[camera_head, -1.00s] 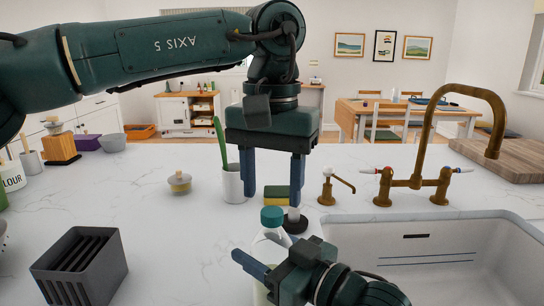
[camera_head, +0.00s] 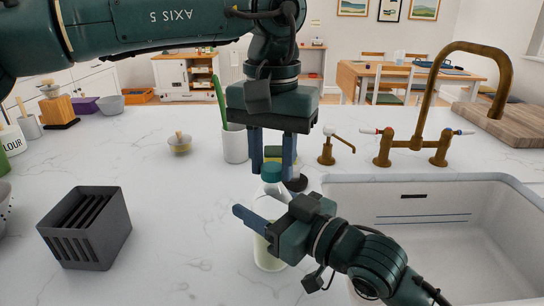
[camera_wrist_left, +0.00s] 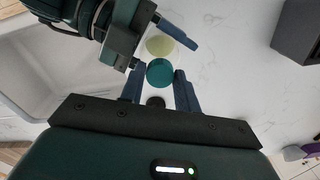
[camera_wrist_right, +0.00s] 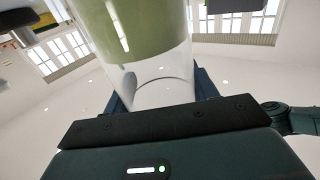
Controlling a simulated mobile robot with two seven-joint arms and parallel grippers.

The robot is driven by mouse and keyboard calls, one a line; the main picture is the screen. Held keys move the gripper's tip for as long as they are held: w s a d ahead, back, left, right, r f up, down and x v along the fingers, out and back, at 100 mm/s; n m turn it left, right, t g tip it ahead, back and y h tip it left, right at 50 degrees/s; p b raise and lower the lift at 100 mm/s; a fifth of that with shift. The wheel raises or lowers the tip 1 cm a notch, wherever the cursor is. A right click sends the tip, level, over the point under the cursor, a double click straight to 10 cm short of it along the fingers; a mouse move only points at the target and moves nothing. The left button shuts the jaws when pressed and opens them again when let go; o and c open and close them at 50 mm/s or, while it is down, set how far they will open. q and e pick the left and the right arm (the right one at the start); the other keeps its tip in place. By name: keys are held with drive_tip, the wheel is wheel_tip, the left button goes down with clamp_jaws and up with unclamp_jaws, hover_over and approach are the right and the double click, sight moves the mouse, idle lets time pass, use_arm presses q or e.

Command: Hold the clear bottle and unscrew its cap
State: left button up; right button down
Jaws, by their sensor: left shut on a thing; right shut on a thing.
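The clear bottle (camera_head: 270,258) stands upright on the counter, with pale green contents and a teal cap (camera_head: 271,173) on top. My right gripper (camera_head: 268,222) comes in from the right and is shut on the bottle's upper body; one blue finger shows at its left. In the right wrist view the bottle (camera_wrist_right: 150,30) fills the space between the fingers. My left gripper (camera_head: 272,172) points down from above and is shut on the cap, one finger on each side. In the left wrist view the cap (camera_wrist_left: 160,72) sits between the fingertips.
A sponge (camera_head: 274,154) and a dark round item (camera_head: 296,183) lie just behind the bottle. A white cup (camera_head: 235,144) stands behind left, a grey slotted holder (camera_head: 86,228) at left. The sink (camera_head: 430,235) and brass tap (camera_head: 431,110) are at right. Counter left of the bottle is clear.

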use_arm(q)
drive_tip(key=c, duration=0.3)
drive_tip(key=n, duration=0.5)
drive_tip(key=shift+n, duration=0.4)
drive_tip(key=shift+c, duration=0.2)
drive_tip(key=n, duration=0.8)
drive_tip(key=shift+n, duration=0.3)
drive_tip(key=n, duration=0.8)
drive_tip(key=shift+n, duration=0.4)
drive_tip(key=n, duration=0.6)
drive_tip(key=shift+n, duration=0.3)
drive_tip(key=n, duration=0.6)
drive_tip(key=shift+r+n, duration=0.1)
drive_tip(key=shift+n, duration=0.3)
drive_tip(key=n, duration=0.6)
drive_tip(key=shift+n, duration=0.3)
drive_tip(key=n, duration=0.6)
drive_tip(key=shift+n, duration=0.3)
drive_tip(key=n, duration=0.4)
drive_tip(key=shift+n, duration=0.3)
